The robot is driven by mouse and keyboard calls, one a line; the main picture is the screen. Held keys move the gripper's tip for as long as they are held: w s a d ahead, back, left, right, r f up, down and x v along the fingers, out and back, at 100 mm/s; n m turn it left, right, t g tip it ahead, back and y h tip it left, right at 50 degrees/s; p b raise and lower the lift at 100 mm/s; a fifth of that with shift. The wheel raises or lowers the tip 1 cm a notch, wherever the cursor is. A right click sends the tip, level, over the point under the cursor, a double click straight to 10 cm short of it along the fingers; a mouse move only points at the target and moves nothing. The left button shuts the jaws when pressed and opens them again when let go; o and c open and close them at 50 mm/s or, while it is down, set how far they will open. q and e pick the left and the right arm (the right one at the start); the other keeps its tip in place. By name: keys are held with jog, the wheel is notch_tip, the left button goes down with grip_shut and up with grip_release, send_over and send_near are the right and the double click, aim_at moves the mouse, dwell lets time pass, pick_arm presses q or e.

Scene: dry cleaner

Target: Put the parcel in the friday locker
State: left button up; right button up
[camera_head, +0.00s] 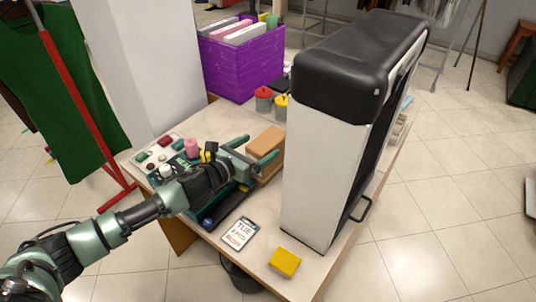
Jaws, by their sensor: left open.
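A brown box-like block (267,141), which looks like the parcel, lies on the table left of a tall white cabinet with a black top (345,75). My left gripper (254,152) is open, with its two green fingers at the near left side of the brown block. I cannot tell whether the fingers touch it. The cabinet's dark front, with a handle at the bottom, faces right and is seen edge-on. No Friday label is readable, so I cannot tell whether this cabinet is the Friday locker. My right gripper is not in view.
A card reading "TUE" (239,233) and a yellow block (285,262) lie near the table's front edge. A tray of spools (166,152) lies left.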

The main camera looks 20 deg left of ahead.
aim_at(267, 139)
pick_arm(q)
jog(key=x, duration=0.4)
jog(key=shift+w+d+r+p, duration=0.2)
jog(key=shift+w+d+p, duration=0.15)
jog(key=shift+p, duration=0.05)
jog(key=c, duration=1.9)
jog(key=shift+r, duration=0.1)
grip_shut()
jog(key=shift+r, duration=0.1)
